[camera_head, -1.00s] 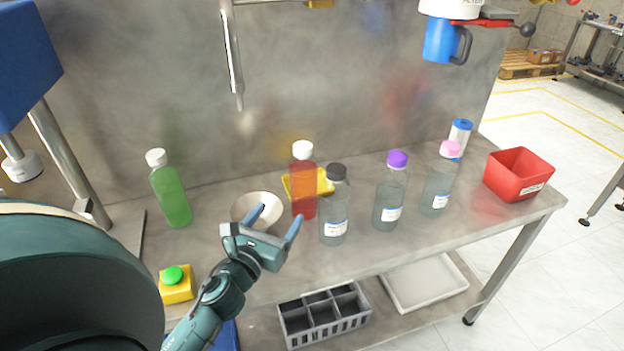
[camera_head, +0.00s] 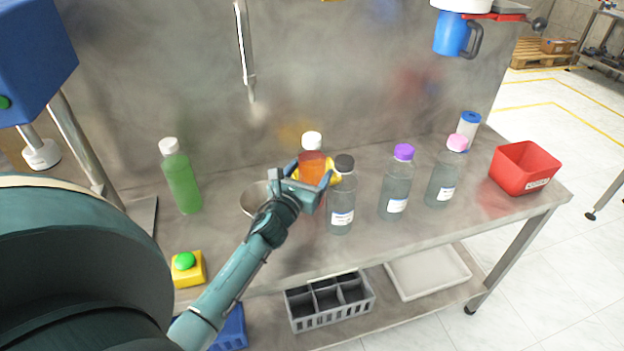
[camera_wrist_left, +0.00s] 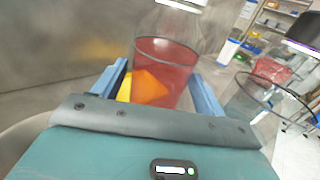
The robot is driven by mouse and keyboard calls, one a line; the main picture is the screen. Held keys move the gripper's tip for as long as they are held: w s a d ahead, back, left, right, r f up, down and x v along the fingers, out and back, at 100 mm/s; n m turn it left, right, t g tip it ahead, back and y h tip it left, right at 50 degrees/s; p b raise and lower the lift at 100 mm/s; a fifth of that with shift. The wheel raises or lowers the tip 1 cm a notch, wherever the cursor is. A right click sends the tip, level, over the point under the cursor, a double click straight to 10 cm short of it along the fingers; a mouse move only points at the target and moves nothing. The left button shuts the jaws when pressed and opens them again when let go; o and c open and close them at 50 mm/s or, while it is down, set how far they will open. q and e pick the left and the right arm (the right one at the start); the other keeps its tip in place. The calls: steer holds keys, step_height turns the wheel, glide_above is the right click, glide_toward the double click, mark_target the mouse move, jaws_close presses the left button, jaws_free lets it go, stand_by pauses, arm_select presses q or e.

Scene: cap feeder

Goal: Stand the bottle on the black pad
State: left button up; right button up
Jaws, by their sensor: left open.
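A bottle of orange-red liquid with a white cap (camera_head: 311,158) stands upright on the steel bench. My left gripper (camera_head: 308,176) is at this bottle and hides its lower part in the head view. In the left wrist view the bottle (camera_wrist_left: 165,75) is between the two fingers of my open left gripper (camera_wrist_left: 158,78), one finger on each side. I cannot tell whether either finger touches it. I cannot make out a black pad in either view. My right gripper is not in view.
A clear bottle with a black cap (camera_head: 341,205) stands close to the right, then purple-capped (camera_head: 396,188) and pink-capped (camera_head: 445,178) bottles. A green bottle (camera_head: 181,180) stands left. A pale bowl (camera_head: 250,198) is beside the gripper. A red bin (camera_head: 523,168) is far right.

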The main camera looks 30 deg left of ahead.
arm_select(q)
steer(key=shift+c, duration=0.3)
steer(key=c, duration=1.1)
steer(key=shift+w+r, duration=0.1)
steer(key=shift+r, duration=0.05)
steer(key=shift+c, duration=0.6)
